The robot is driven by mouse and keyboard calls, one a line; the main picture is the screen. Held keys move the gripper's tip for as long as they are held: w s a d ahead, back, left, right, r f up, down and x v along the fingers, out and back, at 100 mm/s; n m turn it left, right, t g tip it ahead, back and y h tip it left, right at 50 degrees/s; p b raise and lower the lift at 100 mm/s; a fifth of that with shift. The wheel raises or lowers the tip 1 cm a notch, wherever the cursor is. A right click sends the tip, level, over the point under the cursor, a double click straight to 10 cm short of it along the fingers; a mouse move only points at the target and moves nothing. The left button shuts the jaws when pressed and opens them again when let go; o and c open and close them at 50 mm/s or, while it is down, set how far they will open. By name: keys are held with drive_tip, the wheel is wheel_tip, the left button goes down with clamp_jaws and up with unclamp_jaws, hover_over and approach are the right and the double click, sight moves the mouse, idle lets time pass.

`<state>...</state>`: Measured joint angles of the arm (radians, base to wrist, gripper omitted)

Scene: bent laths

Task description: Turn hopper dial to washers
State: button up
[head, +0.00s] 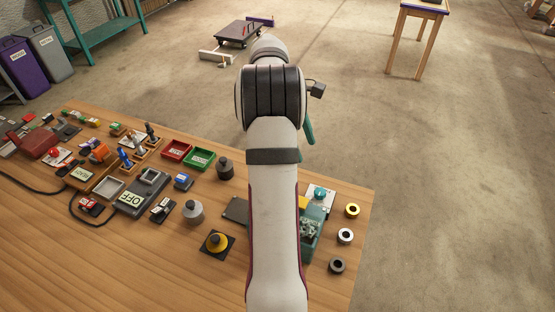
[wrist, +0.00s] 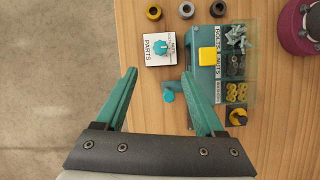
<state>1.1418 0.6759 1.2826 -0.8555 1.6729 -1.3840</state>
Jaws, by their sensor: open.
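The dial is a teal knob (wrist: 161,47) on a white panel marked PARTS, with smaller lettering too small to read; I cannot tell where it points. It also shows in the head view (head: 320,194). Beside it is the teal hopper (wrist: 205,92), labelled for bolts and nuts, with a yellow block on top and bins of grey bolts, dark nuts and yellow pieces; my arm partly covers it in the head view. My gripper (wrist: 159,74) is open and empty, its teal fingers apart, with the dial ahead of the tips.
Switches and trays crowd the table's left.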

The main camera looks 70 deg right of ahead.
sight(320, 191)
drive_tip(key=x, duration=1.5)
drive_tip(key=shift+f, duration=0.2)
drive_tip(key=shift+w, duration=0.1)
clamp_jaws()
